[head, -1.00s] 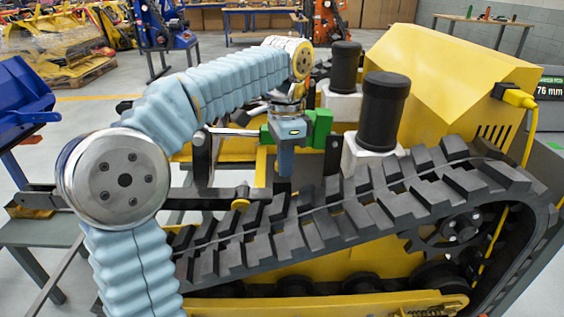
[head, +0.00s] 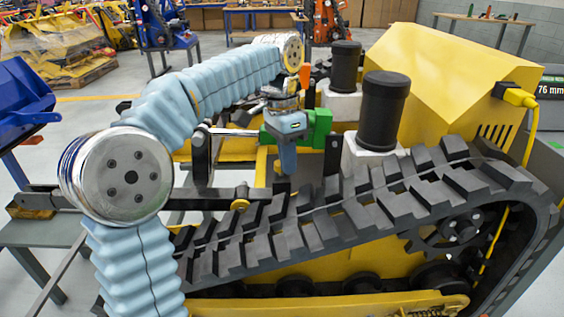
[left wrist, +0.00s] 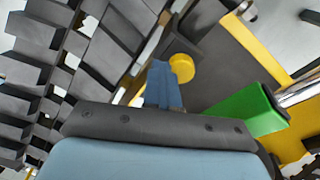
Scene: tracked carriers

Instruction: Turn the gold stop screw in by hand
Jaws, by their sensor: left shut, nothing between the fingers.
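The gold stop screw (left wrist: 182,67) shows in the left wrist view as a round gold head on a dark grey surface. My left gripper (left wrist: 163,82) is shut and empty, with its blue fingers just left of the screw head and slightly overlapping it in the picture. I cannot tell whether they touch. In the head view my left gripper (head: 287,165) points down beside the track, in front of the green block (head: 318,127). The green block also shows in the left wrist view (left wrist: 245,112), to the right of the fingers. My right gripper is in neither view.
The black rubber track (head: 330,220) of the yellow carrier runs close to the right of and below my left gripper. Two black cylinders (head: 384,110) stand on white blocks behind it. A silver rod (head: 232,131) and a dark lever arm (head: 215,196) lie to its left.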

